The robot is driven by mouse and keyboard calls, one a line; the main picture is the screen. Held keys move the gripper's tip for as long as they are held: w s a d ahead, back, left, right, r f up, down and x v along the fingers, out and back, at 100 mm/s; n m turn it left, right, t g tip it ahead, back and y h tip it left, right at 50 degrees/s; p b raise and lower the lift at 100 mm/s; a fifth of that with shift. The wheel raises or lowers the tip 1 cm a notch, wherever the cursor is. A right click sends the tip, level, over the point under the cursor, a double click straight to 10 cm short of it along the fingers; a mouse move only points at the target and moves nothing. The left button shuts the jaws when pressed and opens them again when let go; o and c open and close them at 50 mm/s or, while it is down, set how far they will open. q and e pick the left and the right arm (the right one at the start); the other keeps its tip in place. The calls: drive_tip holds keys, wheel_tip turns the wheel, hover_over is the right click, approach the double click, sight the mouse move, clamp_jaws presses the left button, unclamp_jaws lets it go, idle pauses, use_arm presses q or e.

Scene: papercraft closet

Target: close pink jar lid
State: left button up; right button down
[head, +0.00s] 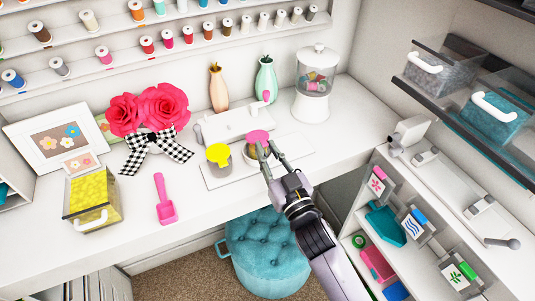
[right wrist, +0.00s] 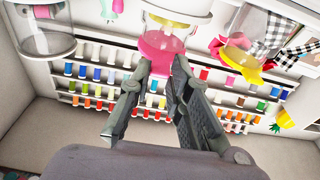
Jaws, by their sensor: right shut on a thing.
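The pink lid (head: 258,135) is at the top of a small jar (head: 250,153) on the white counter, and my gripper partly hides the jar. My right gripper (head: 267,148) reaches in from the lower right and is shut on the pink lid. In the right wrist view, the pink lid (right wrist: 160,50) is between my fingertips (right wrist: 162,72), next to the clear jar (right wrist: 178,18). I cannot tell whether the lid sits flat on the rim. My left gripper is not in view.
A yellow-lidded jar (head: 218,155) stands just left of the pink one. A white machine (head: 228,122) and two vases are behind. A clear canister (head: 312,95) stands at the right.

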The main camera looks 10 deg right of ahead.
drive_tip(key=shift+s+f+b, duration=0.15)
drive_tip(key=shift+f+b, duration=0.15)
drive_tip(key=shift+f, duration=1.25)
drive_tip(key=c, duration=2)
unclamp_jaws()
drive_tip(key=o, duration=0.5)
drive_tip(key=shift+w+r, duration=0.1)
drive_tip(key=shift+w, duration=0.15)
drive_tip(key=shift+r, duration=0.1)
drive_tip(key=shift+s, duration=0.1)
drive_tip(key=v, duration=1.2)
drive_tip(key=shift+r, duration=0.1)
drive_tip(key=shift+c, duration=0.3)
